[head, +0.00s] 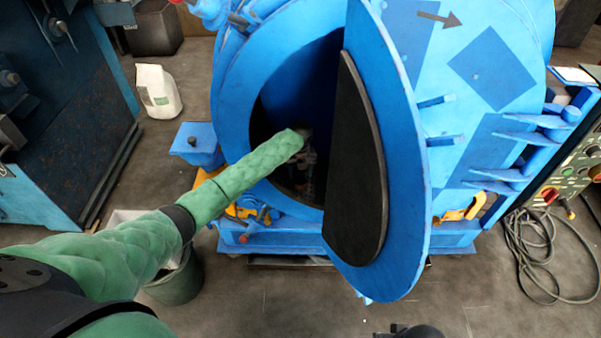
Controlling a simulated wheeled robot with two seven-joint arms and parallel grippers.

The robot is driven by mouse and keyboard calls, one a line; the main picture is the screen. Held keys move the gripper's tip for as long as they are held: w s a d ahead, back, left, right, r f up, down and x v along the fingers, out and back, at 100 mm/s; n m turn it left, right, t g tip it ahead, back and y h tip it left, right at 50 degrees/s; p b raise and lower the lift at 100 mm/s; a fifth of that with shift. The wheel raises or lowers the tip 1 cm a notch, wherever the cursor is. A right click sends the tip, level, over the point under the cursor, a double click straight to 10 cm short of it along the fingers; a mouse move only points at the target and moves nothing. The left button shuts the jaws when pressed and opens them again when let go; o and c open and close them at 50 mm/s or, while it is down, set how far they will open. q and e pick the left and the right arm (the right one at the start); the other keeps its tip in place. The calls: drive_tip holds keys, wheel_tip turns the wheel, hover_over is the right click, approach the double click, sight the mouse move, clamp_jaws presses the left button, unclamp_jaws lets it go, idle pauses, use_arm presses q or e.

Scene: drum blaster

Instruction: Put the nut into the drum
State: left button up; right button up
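The blue drum (232,110) stands ahead with its round door (408,150) swung open to the right, and its opening is dark inside. My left arm, in a green sleeve, reaches in from the left through the opening. My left gripper (305,165) is inside the drum, in shadow and partly hidden by the sleeve; I cannot tell whether its fingers are open or shut. I cannot make out the nut.
A bucket (178,278) stands on the floor under my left arm. A white jug (158,92) stands further back left, beside a blue machine (60,120). A control panel (572,160) and coiled cables (535,250) are at the right. The floor in front of the drum is clear.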

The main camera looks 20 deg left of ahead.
use_arm(q)
drive_tip(key=shift+o, duration=0.7)
wheel_tip(320, 180, up, 8)
drive_tip(key=b, duration=0.1)
use_arm(e)
drive_tip(key=shift+w+a+f+t, duration=0.3)
drive_tip(key=shift+w+a+f, duration=0.1)
drive_tip(key=shift+a+f, duration=0.4)
use_arm(q)
drive_tip(key=shift+f, duration=0.1)
